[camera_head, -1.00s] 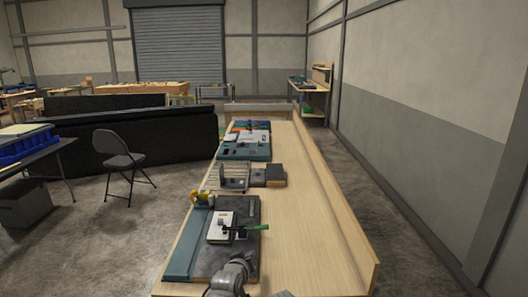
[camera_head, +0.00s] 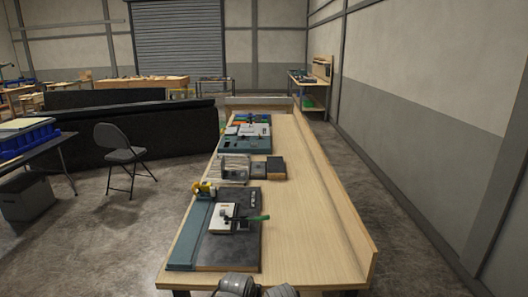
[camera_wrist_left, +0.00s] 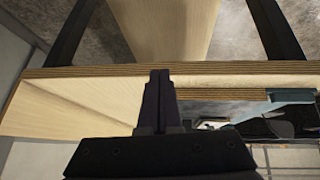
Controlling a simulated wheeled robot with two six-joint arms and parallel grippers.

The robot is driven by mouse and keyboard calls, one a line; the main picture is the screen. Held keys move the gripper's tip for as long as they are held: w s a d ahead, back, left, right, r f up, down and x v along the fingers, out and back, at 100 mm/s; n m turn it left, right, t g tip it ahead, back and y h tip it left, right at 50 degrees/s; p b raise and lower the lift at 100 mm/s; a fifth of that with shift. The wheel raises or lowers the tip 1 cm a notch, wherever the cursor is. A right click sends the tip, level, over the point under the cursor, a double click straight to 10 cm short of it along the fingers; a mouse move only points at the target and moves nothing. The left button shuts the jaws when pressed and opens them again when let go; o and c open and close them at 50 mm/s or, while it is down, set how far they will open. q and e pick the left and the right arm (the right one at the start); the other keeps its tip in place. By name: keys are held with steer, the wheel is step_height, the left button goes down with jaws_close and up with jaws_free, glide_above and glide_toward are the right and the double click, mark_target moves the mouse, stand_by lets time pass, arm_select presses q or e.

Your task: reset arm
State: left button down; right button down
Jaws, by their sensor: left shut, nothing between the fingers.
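My left gripper (camera_wrist_left: 159,78) shows in the left wrist view with its two dark fingers together and nothing between them. It is over or near the edge of the wooden table (camera_wrist_left: 245,76); the exact gap is unclear. In the head view, only grey rounded parts of my arms show at the bottom edge, and no fingers are visible. My right gripper is not visible.
A yellow item (camera_head: 204,188), a wire rack (camera_head: 235,168), dark boxes (camera_head: 276,167) and a teal case (camera_head: 245,145) line the table's left side. The table's right half (camera_head: 310,220) is bare, with a raised wooden border. A folding chair (camera_head: 118,150) stands left.

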arm_select(q)
steer(key=s+a+f+m+g+y, duration=0.1)
steer(key=s+f+g, duration=0.1)
steer(key=s, duration=0.6)
steer(key=s+a+f+m+g+y, duration=0.1)
steer(key=s+m+g+y, duration=0.1)
steer(key=s+g, duration=0.3)
steer(key=s, duration=0.3)
steer(key=shift+a+f, duration=0.3)
steer(key=shift+f, duration=0.05)
steer(key=shift+s, duration=0.1)
